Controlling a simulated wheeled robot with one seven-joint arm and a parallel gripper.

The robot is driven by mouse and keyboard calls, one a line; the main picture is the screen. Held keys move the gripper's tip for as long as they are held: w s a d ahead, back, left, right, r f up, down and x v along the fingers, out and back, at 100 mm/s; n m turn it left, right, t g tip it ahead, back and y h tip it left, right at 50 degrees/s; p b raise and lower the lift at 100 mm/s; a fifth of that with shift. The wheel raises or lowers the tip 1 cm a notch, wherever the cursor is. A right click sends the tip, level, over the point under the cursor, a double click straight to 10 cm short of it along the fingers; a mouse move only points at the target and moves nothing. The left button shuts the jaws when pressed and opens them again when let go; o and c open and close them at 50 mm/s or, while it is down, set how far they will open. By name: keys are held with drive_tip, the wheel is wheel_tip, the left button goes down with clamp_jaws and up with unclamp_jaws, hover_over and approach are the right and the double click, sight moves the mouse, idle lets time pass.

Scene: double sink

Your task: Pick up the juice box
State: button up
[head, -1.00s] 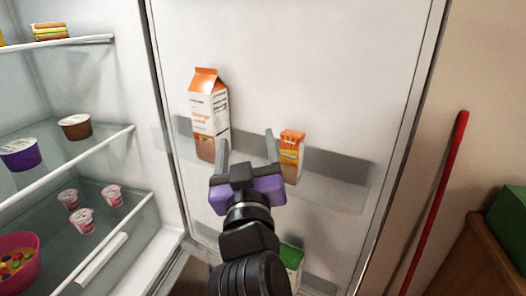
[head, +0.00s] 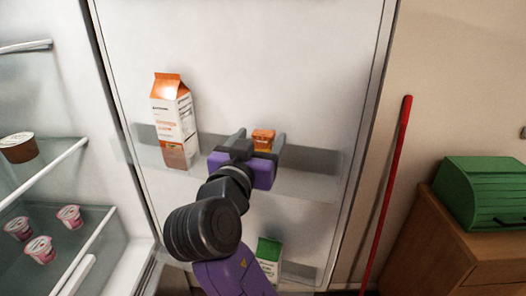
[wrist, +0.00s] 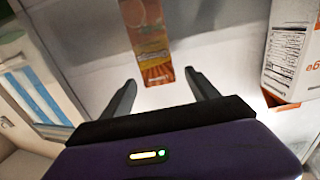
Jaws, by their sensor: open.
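The juice box is a small orange box (head: 263,137) standing in the fridge door's clear shelf. In the wrist view the orange box (wrist: 148,38) is straight ahead, its near end at the gap between the fingertips. My gripper (head: 258,140) is open and empty, its fingers to either side of the box as the head view sees it. It also shows open in the wrist view (wrist: 160,78). The gripper hides the box's lower part in the head view. A fingertip touching the box cannot be made out.
A tall orange and white carton (head: 174,122) stands left of the box on the same door shelf. A green and white carton (head: 267,254) is below. Fridge shelves with pink cups (head: 40,249) are at left.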

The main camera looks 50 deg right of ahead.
drive_tip(key=shift+x, duration=1.35)
clamp_jaws()
